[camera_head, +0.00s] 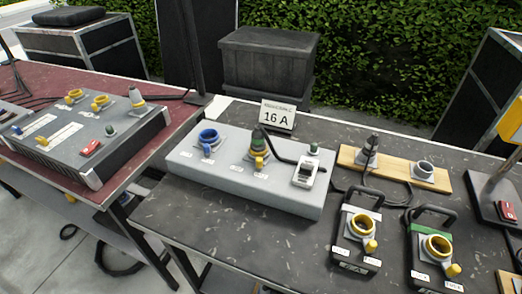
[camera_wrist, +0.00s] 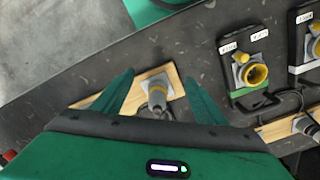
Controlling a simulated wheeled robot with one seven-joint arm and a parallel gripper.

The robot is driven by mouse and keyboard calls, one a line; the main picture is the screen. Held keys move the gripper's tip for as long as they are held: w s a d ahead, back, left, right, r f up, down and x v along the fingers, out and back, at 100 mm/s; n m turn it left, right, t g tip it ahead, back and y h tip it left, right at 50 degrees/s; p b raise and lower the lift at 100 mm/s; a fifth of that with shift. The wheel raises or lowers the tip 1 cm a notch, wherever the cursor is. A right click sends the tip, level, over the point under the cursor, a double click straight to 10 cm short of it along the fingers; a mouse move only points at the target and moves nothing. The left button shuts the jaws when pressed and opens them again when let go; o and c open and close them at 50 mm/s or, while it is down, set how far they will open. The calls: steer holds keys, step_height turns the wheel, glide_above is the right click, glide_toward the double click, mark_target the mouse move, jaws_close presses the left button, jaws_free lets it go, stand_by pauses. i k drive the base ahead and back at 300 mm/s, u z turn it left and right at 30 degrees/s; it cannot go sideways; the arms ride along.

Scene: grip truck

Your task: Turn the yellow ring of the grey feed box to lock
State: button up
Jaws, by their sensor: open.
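The light grey feed box (camera_head: 185,168) lies on the dark table in the middle of the head view. Its yellow ring (camera_head: 257,158) sits around a plugged-in connector, with a green band just above it and a black cable leaving it. A blue socket (camera_head: 208,137) is left of it and a white switch unit right of it. The ring's exact turn is too small to tell. The feed box is outside that view.
Two black boxes with yellow sockets (camera_head: 361,226) (camera_head: 438,245) stand to the right. A wooden board (camera_head: 395,170) with grey fittings lies behind them. A "16 A" sign (camera_head: 278,115) stands behind the feed box. A grey console (camera_head: 90,135) sits on the red table.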

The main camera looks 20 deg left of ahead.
mark_target(259, 161)
steer(key=k, duration=0.5)
steer(key=z, duration=1.1)
steer(key=k, duration=0.75)
steer(key=u, duration=1.8)
steer(key=i, duration=0.6)
steer(key=z, duration=0.05)
